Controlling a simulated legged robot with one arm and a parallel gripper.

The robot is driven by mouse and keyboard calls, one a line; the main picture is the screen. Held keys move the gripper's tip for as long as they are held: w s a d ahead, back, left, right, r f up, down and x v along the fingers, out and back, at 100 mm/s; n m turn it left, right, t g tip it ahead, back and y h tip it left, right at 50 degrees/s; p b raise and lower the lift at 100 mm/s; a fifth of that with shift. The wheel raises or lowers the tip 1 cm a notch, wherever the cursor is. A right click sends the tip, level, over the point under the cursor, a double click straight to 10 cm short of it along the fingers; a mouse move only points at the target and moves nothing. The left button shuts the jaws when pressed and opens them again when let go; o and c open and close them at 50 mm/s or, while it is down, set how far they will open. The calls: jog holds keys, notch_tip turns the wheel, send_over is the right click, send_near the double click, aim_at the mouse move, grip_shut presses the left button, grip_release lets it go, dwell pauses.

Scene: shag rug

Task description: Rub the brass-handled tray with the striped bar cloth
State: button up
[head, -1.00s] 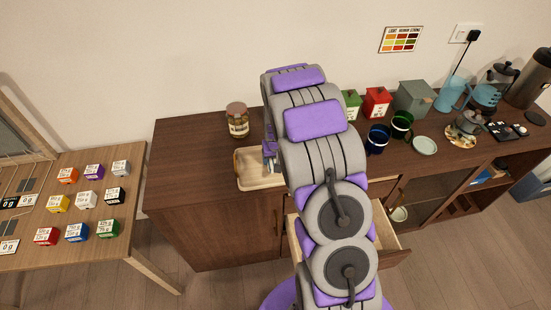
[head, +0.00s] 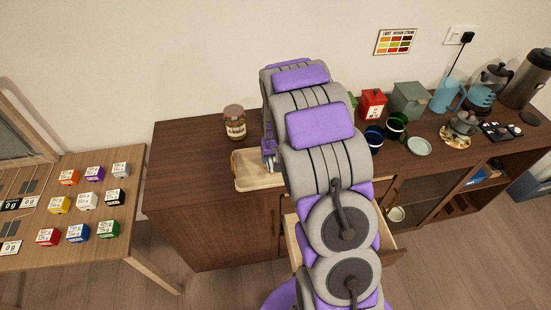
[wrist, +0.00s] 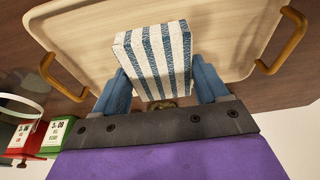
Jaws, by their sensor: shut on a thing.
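The tray (head: 247,184) is pale wood with brass handles and lies on the brown sideboard, left of my arm in the head view. In the wrist view the tray (wrist: 82,32) fills the upper part, with a brass handle at each side. My gripper (wrist: 165,88) is shut on the striped bar cloth (wrist: 155,55), a blue-and-white folded block held over the tray. I cannot tell for certain whether the cloth touches the tray surface. In the head view my gripper (head: 269,160) is at the tray, partly hidden by my arm, and the cloth is hidden.
A jar (head: 235,122) stands just behind the tray. Red (head: 372,104) and green canisters, a grey box (head: 409,100), mugs and a saucer (head: 419,146) stand to the right. An open drawer (head: 388,245) juts out below. The sideboard's left end is clear.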

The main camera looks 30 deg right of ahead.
aim_at(275, 158)
jog(key=shift+r, duration=0.9)
jog(key=shift+a+r+p, duration=0.3)
jog(key=shift+r+p, duration=0.2)
jog(key=shift+r, duration=0.4)
jog(key=shift+d, duration=0.2)
jog(key=shift+a+f, duration=0.1)
